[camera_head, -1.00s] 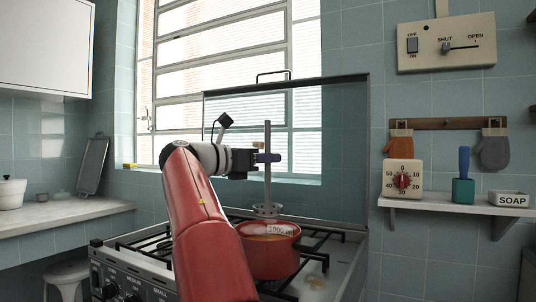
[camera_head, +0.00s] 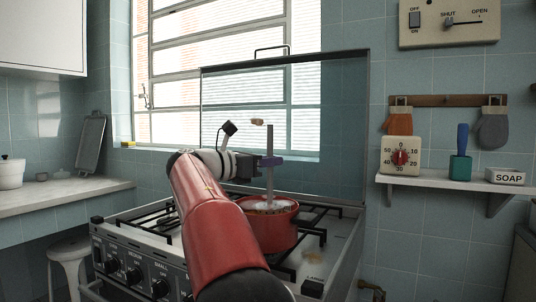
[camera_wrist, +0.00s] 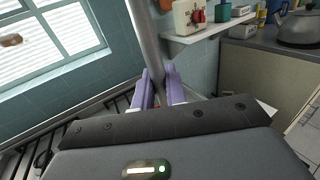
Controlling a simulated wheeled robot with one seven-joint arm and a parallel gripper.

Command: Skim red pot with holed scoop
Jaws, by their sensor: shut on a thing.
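The red pot (camera_head: 284,234) stands on the stove, with pale and orange-brown contents showing at its mouth. The holed scoop (camera_head: 269,142) is upright, its grey handle rising above my gripper and its head down inside the pot's mouth, partly hidden. My gripper (camera_head: 270,160), with purple fingers, is shut on the handle above the pot. In the wrist view the fingers (camera_wrist: 160,88) close around the handle (camera_wrist: 145,35); the scoop's head is hidden there.
Black grates (camera_head: 145,226) surround the pot, and the raised glass lid (camera_head: 335,130) stands behind it. The left counter (camera_head: 55,195) has free room.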

